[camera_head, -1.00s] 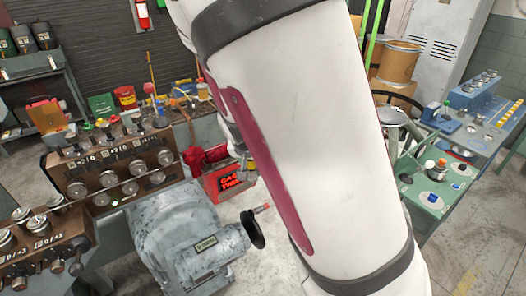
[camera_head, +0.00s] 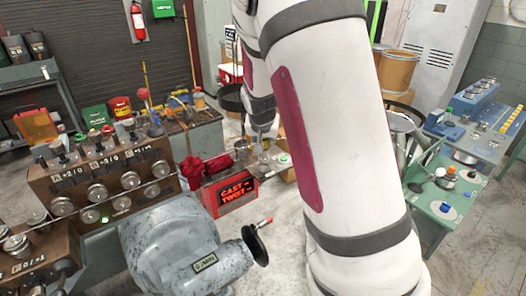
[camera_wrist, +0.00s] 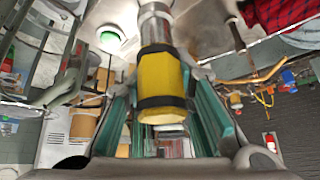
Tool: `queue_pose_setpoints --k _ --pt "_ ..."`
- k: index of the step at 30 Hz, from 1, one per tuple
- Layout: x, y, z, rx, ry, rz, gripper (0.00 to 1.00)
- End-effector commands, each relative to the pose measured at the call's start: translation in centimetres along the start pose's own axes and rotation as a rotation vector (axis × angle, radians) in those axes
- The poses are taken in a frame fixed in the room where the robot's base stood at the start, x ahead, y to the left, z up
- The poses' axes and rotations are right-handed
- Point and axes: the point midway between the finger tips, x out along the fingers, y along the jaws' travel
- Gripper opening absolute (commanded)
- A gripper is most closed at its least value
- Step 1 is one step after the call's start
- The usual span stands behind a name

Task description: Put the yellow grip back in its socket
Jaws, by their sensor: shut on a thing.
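The yellow grip (camera_wrist: 161,78), with black bands at both ends, is between the two teal fingers of my gripper (camera_wrist: 165,105) in the wrist view. The gripper is shut on it. A shiny metal cylinder (camera_wrist: 155,22) lines up with the grip's far end; I cannot tell whether it is joined to the grip or is the socket. In the head view my forearm and wrist reach toward the back beside the red box, and the fingers and the grip cannot be made out there. I cannot identify the socket with certainty in either view.
A green dome (camera_wrist: 110,38) on a white base is close by in the wrist view. In the head view, a red "CAST TWIST" box (camera_head: 231,205), a grey machine with a black handwheel (camera_head: 256,246) and a green table (camera_head: 437,215) surround my arm.

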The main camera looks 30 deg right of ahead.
Motion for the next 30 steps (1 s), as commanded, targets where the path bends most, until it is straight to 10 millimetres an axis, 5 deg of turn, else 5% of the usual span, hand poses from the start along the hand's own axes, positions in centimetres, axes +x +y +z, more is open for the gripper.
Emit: queue_pose_setpoints --k 14,26,27,30 --pt "3.2 0.2 1.3 0.0 -0.001 0.0 0.0" --pt "3.7 0.1 1.5 0.001 0.0 -0.001 0.0" --pt "3.6 0.1 1.5 0.001 0.0 -0.001 0.31" --pt "3.6 0.1 1.5 0.001 0.0 -0.001 0.43"
